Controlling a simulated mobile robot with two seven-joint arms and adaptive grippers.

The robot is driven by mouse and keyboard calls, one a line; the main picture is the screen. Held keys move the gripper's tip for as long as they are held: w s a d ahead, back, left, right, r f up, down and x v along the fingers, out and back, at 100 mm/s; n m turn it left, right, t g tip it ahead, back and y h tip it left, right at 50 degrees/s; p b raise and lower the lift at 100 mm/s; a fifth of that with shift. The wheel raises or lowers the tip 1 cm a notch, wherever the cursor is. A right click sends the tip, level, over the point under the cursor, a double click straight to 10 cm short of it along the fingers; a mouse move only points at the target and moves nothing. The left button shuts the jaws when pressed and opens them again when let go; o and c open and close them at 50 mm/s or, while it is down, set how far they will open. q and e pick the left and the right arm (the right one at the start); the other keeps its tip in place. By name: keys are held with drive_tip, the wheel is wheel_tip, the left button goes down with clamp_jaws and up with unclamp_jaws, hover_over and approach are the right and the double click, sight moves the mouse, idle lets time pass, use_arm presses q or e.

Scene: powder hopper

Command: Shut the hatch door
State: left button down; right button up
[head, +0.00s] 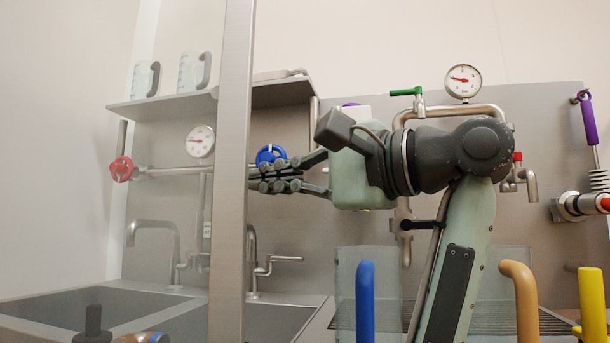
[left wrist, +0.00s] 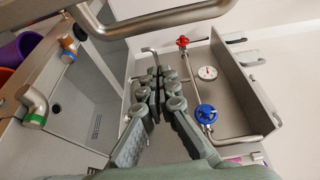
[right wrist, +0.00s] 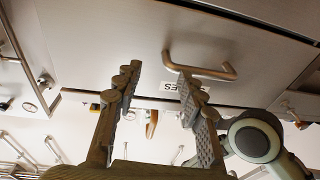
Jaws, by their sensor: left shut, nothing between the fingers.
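I cannot tell for sure which panel is the hatch door. A tall narrow steel upright (head: 232,150) crosses the head view and may be the door seen edge-on. My left gripper (head: 268,178) points left with its tips at the upright's right edge; contact cannot be told. In the left wrist view its fingers (left wrist: 153,88) are shut and empty, below a curved metal bar (left wrist: 160,22) across the top. My right gripper (right wrist: 158,88) is open and empty below a steel panel (right wrist: 110,45) with a bar handle (right wrist: 200,70) and a partly hidden label. It is outside the head view.
Behind are a sink (head: 70,303), taps, a shelf (head: 180,103) with jugs, gauges (head: 463,82), and red (head: 121,169) and blue (head: 270,155) valve wheels on pipes. Blue (head: 365,300), tan (head: 522,300) and yellow (head: 592,300) handles stand in front.

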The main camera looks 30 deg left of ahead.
use_arm(q)
drive_tip(key=s, duration=0.3)
drive_tip(key=shift+s+d, duration=0.25)
drive_tip(key=shift+s, duration=0.15)
